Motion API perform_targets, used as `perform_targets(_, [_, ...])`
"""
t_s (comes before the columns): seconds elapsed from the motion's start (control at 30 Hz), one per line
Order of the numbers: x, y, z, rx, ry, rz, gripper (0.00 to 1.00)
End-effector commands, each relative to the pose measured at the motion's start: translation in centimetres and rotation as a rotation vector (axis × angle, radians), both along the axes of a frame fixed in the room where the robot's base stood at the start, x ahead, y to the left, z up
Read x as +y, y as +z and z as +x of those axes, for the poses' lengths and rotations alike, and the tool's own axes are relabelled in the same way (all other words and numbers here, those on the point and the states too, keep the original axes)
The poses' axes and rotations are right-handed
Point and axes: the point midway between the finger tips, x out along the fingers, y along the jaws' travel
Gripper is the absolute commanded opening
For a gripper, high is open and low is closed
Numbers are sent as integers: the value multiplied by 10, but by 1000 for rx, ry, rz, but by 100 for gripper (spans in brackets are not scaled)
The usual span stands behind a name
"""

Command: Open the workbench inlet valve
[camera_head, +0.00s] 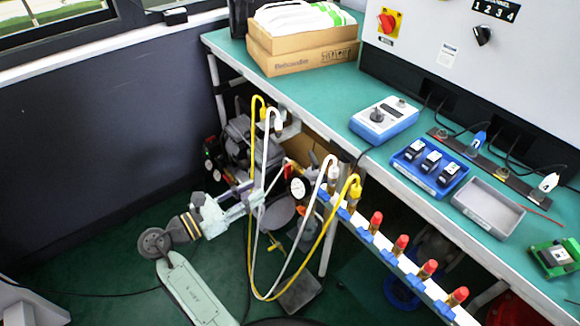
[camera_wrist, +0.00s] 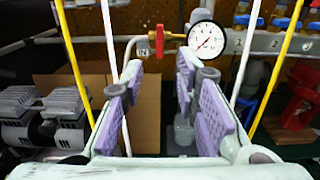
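The inlet valve has a small red handle (camera_wrist: 160,41) on a brass body, beside a tag reading "IN" (camera_wrist: 143,53). The handle looks upright, across the horizontal pipe. A round white pressure gauge (camera_wrist: 206,40) with a red needle stands just right of the valve. It also shows in the head view (camera_head: 298,188). My gripper (camera_wrist: 166,66) is open and empty, its two purple-padded fingers pointing toward the valve. The handle lies ahead of the gap between the fingertips, apparently not touched. In the head view my gripper (camera_head: 258,194) is left of the gauge.
White and yellow hoses (camera_head: 262,250) hang around my gripper on both sides. A manifold with red-capped brass fittings (camera_head: 402,243) runs along the workbench (camera_head: 325,95) front. A cardboard box (camera_wrist: 90,95) and grey compressors (camera_wrist: 45,115) stand behind. Floor (camera_head: 110,255) at left is mostly clear.

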Motion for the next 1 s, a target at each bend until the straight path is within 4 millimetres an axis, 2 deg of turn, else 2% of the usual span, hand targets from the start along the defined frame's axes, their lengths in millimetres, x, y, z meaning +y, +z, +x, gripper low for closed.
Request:
perform_targets(0.5, [-70, 0, 50, 0, -3, 2, 28])
perform_targets(0.7, [-84, 0, 61, -1, 0, 2, 28])
perform_targets(1.0, [-86, 0, 62, -1, 1, 2, 28])
